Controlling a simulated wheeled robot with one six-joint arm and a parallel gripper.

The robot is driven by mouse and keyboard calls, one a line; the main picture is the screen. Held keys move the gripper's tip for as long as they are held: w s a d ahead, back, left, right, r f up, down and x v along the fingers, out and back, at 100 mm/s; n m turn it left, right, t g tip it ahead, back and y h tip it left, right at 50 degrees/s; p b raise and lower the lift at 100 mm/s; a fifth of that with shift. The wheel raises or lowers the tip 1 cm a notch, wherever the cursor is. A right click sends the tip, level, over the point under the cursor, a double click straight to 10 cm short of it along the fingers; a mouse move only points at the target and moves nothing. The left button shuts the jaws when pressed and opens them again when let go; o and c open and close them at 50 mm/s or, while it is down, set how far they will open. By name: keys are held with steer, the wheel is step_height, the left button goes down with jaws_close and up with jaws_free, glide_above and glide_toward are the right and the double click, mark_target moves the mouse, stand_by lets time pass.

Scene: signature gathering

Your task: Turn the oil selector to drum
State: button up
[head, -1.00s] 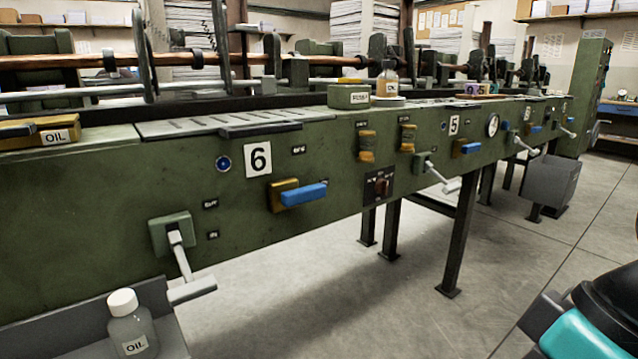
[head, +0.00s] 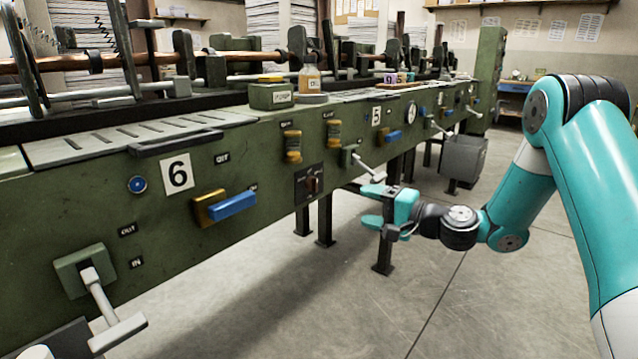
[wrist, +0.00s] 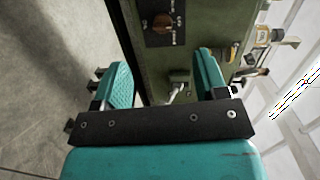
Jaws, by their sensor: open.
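A dark plate with a reddish-brown rotary knob (head: 311,185), which looks like the oil selector, is on the green machine front, right of the blue handle. Its small lettering is too small to read in the head view. The knob also shows in the wrist view (wrist: 162,24), at the top, beyond my fingers. My gripper (head: 371,205) is open and empty, out in front of the machine and to the right of the knob, apart from it. In the wrist view my two teal fingers (wrist: 163,75) stand wide apart with nothing between them.
A grey lever (head: 368,167) sticks out from the machine close behind my gripper. A blue handle (head: 232,205) and another lever (head: 105,310) project further left. Two yellow-brown fittings (head: 292,145) sit above the knob. The floor (head: 300,300) in front is clear.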

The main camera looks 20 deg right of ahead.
steer(key=d+m+t, duration=0.1)
steer(key=d, duration=0.1)
glide_toward(317, 185)
steer(key=shift+m+h, duration=0.3)
steer(key=shift+h, duration=0.1)
steer(key=x, duration=0.9)
steer(key=shift+w+a+r+b, duration=0.15)
steer(key=shift+a+b, duration=0.1)
steer(key=shift+b, duration=0.05)
steer(key=c, duration=0.9)
